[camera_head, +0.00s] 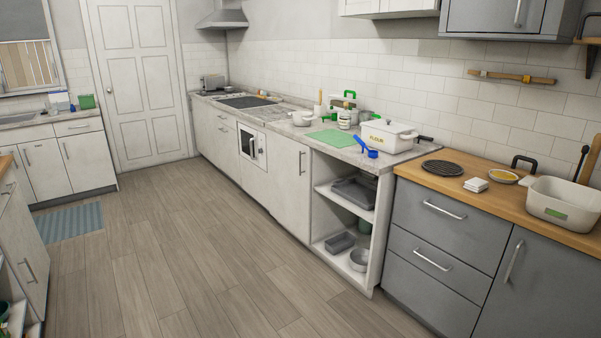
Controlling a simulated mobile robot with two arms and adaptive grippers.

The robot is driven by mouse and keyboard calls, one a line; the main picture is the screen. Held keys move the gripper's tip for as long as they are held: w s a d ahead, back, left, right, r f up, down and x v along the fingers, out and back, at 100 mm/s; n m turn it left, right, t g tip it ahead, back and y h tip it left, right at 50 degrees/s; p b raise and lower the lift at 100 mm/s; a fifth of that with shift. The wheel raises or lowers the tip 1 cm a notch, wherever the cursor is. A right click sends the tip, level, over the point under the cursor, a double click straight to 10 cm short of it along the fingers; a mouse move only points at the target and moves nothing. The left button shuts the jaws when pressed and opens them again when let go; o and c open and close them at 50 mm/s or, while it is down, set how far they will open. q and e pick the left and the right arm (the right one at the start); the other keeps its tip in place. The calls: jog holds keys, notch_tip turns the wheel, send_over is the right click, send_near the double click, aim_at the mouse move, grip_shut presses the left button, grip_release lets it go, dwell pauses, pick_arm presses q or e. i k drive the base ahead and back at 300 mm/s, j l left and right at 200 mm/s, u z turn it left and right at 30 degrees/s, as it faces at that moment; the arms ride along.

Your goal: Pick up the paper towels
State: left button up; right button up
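No clear roll of paper towels can be made out. A small stack of white folded squares (475,184), which may be paper towels or napkins, lies on the wooden counter (433,180) at the right, in front of a dark round grate. Small white items also stand by the far-left sink, too small to tell. Neither of my grippers shows in the head view.
A dark round grate (442,168), a yellow-filled dish (503,175) and a white bin (562,203) stand on the wooden counter. A white lidded box (388,136), blue scoop (366,147) and green board (332,138) are further left. The wooden floor (180,240) is clear.

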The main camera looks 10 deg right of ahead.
aim_at(476, 185)
jog(key=i+z, duration=0.25)
jog(key=i, duration=0.2)
jog(key=i+j+z, duration=0.1)
jog(key=i+z, duration=0.15)
jog(key=i, duration=0.15)
jog(key=i+j+z, duration=0.25)
jog(key=i, duration=0.15)
jog(key=l, duration=0.1)
